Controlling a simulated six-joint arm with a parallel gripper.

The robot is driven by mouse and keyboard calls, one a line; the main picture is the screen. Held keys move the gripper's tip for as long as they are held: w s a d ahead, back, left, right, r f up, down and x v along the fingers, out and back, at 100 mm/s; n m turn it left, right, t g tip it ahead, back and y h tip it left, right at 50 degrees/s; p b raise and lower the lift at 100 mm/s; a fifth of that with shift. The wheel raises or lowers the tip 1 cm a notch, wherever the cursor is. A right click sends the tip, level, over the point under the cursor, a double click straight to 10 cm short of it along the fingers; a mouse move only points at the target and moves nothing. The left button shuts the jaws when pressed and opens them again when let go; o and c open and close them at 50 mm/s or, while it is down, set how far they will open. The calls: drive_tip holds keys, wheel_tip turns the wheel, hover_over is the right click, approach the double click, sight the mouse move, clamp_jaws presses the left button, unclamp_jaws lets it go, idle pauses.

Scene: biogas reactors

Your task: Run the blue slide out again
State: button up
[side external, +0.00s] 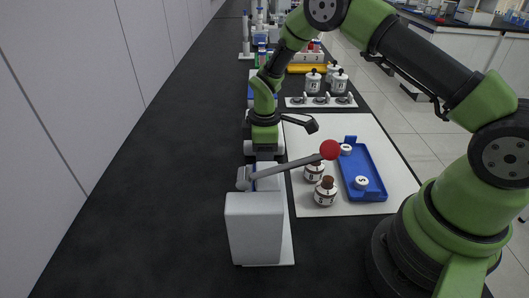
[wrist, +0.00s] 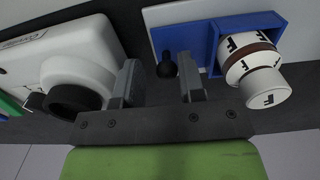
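In the wrist view, the blue slide (wrist: 214,45) lies at the upper right on a pale plate (wrist: 165,38). A white bottle marked F (wrist: 250,62) with a brown band stands in its square holder. A small dark knob (wrist: 165,68) is near the slide's left side. My gripper (wrist: 160,78) is open, with one finger on each side of the knob; I cannot tell whether either touches it. In the side view my gripper (side external: 264,152) points down behind the white box, and the slide cannot be made out clearly there.
A white device (wrist: 75,60) with a dark round nose is close left of my fingers. In the side view, a grey lever with a red ball (side external: 330,149) rises beside the white box (side external: 255,228). Brown-capped bottles (side external: 325,192) and a blue tray (side external: 374,180) stand right.

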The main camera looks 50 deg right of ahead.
drive_tip(key=shift+w+d, duration=0.2)
drive_tip(key=shift+w, duration=0.05)
idle(0.3)
drive_tip(key=shift+s+a, duration=0.2)
drive_tip(key=shift+r, duration=3.8)
